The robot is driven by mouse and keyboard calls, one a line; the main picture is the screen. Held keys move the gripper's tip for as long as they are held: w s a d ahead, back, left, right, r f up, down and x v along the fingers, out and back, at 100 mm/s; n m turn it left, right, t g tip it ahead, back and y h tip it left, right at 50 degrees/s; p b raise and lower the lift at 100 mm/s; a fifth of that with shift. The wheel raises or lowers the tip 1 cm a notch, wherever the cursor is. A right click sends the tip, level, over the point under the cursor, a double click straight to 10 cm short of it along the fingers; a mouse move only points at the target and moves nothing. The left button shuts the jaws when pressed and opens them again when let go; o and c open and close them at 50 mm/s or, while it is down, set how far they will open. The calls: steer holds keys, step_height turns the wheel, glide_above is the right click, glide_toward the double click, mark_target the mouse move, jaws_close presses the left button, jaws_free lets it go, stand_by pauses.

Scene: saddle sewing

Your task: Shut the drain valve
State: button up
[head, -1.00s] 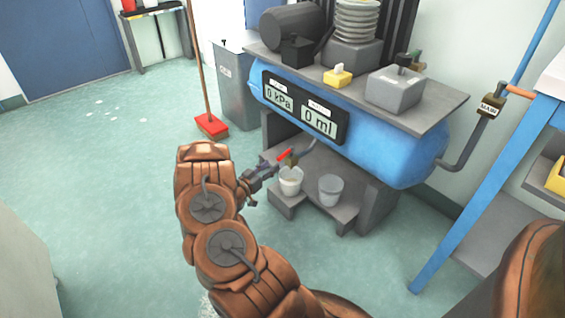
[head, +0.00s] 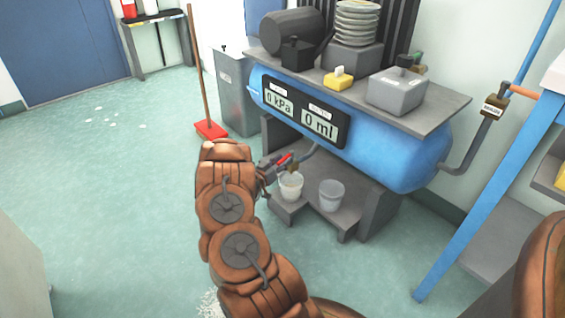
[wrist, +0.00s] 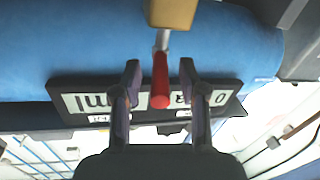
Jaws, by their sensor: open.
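The drain valve has a brass body (head: 293,168) and a red lever (head: 284,160), low in front of the blue tank (head: 375,150). In the wrist view the brass body (wrist: 172,12) is at the top edge, and the red lever (wrist: 160,85) points down from it on a thin metal stem. My gripper (head: 274,164) is at the lever in the head view. In the wrist view my gripper (wrist: 160,75) is open, one finger on each side of the lever, with a visible gap on both sides. Contact with the lever is not seen.
A white bucket (head: 290,187) stands below the valve, and a clear grey bucket (head: 331,196) stands to its right on the grey base. The display panel (head: 304,112) reads 0 kPa and 0 ml.

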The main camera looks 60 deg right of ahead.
jaws_close()
